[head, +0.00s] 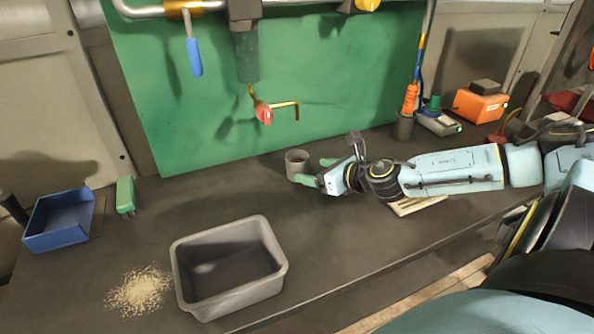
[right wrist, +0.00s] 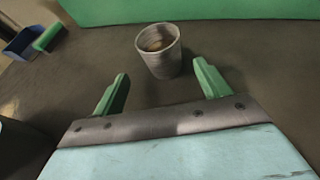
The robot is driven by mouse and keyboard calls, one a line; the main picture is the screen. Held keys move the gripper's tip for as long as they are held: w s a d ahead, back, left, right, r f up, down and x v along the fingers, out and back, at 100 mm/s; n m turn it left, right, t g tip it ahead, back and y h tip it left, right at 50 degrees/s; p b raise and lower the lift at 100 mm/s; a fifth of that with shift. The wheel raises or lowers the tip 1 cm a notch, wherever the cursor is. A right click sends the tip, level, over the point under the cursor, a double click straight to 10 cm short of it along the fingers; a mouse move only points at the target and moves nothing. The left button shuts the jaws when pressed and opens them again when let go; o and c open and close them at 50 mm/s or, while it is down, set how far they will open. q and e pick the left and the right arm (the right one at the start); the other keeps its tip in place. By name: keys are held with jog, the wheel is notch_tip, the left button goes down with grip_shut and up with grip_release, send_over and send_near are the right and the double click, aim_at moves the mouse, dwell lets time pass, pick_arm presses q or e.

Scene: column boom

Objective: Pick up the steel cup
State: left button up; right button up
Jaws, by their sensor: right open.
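The steel cup (head: 296,163) stands upright on the dark bench near the green back panel, in the middle of the head view. It also shows in the right wrist view (right wrist: 159,52), grey, with something brownish visible inside. My right gripper (head: 316,171) is open and empty, with its green fingers pointing at the cup. In the right wrist view the cup stands just beyond the fingertips of the gripper (right wrist: 164,80), between their lines and apart from them. My left gripper is not in view.
A grey bin (head: 188,291) stands at the front, beside a pile of pale grains (head: 139,291). An orange box (head: 480,106) stands at the right.

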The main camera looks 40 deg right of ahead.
aim_at(305, 169)
jog(key=shift+x, duration=0.95)
jog(key=shift+d+x, duration=0.15)
jog(key=shift+x, duration=1.15)
jog(key=shift+d+x, duration=0.1)
jog(key=shift+x, duration=1.2)
jog(key=shift+f, duration=0.15)
jog(key=c, duration=1.2)
